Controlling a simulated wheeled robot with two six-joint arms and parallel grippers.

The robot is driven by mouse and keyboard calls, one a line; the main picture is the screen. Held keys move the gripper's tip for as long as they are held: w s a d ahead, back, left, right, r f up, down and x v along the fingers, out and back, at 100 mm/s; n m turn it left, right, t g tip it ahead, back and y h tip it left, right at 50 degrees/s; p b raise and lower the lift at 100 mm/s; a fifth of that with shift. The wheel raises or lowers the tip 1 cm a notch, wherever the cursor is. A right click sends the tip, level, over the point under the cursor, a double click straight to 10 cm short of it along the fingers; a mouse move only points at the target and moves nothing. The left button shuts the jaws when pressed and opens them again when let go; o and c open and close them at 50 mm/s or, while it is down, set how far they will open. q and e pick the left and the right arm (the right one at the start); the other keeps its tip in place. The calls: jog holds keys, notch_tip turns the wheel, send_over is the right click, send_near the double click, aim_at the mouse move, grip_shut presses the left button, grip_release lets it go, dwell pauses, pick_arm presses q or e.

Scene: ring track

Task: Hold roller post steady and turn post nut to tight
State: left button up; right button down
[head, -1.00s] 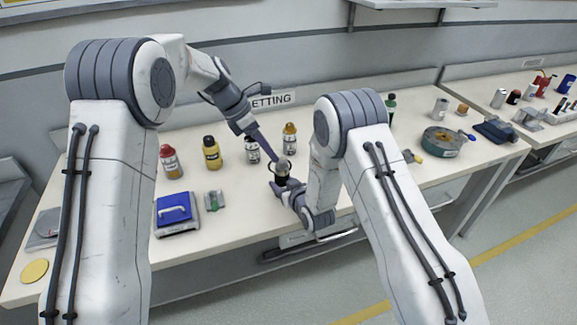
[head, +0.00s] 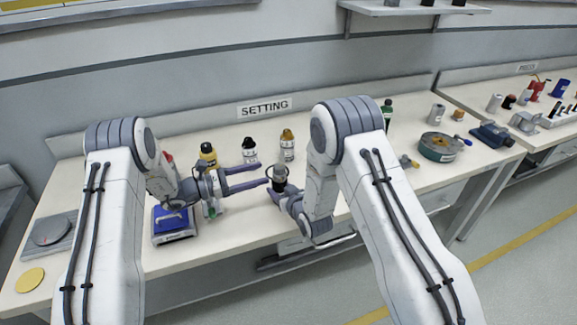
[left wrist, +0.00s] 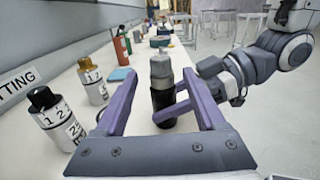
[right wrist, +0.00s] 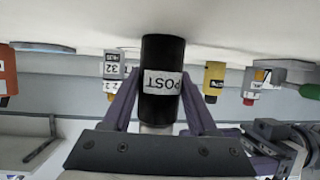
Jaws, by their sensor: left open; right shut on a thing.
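The roller post is a dark upright cylinder (head: 279,182); its "POST" label faces the right wrist view (right wrist: 162,82). A grey post nut (left wrist: 160,66) sits on its top. My right gripper (head: 281,192) is shut on the post from the right and front; its purple fingers also show in the left wrist view (left wrist: 175,110). My left gripper (head: 262,175) is open and level, left of the post. Its fingertips point at the post and stop just short of it. In the left wrist view the post and nut appear between its fingers.
A blue-topped device (head: 172,223) sits under my left arm.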

aim_at(279, 169)
pick_arm(q)
jog(key=x, duration=1)
jog(key=shift+d, duration=0.1)
grip_shut()
